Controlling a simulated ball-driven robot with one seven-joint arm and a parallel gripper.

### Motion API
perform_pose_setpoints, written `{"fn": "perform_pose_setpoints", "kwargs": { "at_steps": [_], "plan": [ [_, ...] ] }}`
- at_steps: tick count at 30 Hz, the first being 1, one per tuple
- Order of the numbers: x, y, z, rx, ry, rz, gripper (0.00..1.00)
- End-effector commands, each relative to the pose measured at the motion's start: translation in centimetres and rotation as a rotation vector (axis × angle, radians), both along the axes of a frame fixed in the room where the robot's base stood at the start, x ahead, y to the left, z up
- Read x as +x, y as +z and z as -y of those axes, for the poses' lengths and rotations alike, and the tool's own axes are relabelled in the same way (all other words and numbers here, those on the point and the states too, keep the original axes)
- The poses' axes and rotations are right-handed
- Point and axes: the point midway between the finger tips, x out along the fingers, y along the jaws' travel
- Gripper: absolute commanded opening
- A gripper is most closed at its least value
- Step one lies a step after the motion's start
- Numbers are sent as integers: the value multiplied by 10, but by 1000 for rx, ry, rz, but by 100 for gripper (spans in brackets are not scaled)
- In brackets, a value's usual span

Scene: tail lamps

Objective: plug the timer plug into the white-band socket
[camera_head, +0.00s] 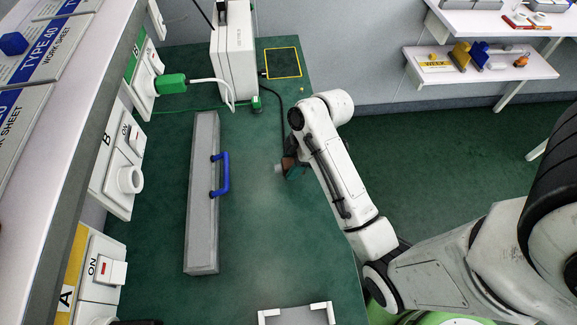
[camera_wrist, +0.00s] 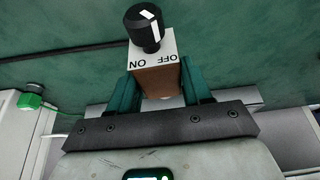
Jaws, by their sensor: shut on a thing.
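My gripper (camera_head: 292,167) is above the green bench in the head view. In the wrist view, the teal fingers of my gripper (camera_wrist: 158,75) are shut on a brown block with a pale face marked ON and OFF and a black knob; this appears to be the timer plug (camera_wrist: 155,80). In the head view the timer plug (camera_head: 281,166) is a small brown patch, partly hidden by my gripper. The white-band socket (camera_head: 130,180), on the panel marked B with a white switch, is empty at the left. My gripper is well apart from it, to its right.
A long grey block (camera_head: 202,200) with a blue handle (camera_head: 224,174) stands between my gripper and the sockets. A green plug (camera_head: 171,84) sits in the green-band socket above. Yellow-band panel A (camera_head: 98,270) is below. A white case (camera_head: 233,60) stands at the back.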

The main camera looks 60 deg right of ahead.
Motion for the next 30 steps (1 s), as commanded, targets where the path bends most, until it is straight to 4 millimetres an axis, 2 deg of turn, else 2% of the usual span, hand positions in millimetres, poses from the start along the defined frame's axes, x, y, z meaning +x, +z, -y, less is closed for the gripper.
{"fn": "perform_pose_setpoints", "kwargs": {
  "at_steps": [1, 6, 12, 15, 21, 30],
  "plan": [
    [-10, 12, -2, -4, -1, 2, 15],
    [-41, 48, -12, -4, -3, 2, 15],
    [-86, 68, -26, -2, -1, -3, 15],
    [-100, 75, -31, -1, -1, -2, 15],
    [-117, 82, -36, 0, -1, -1, 15],
    [-121, 83, -37, 0, -1, 0, 15]
  ]
}}
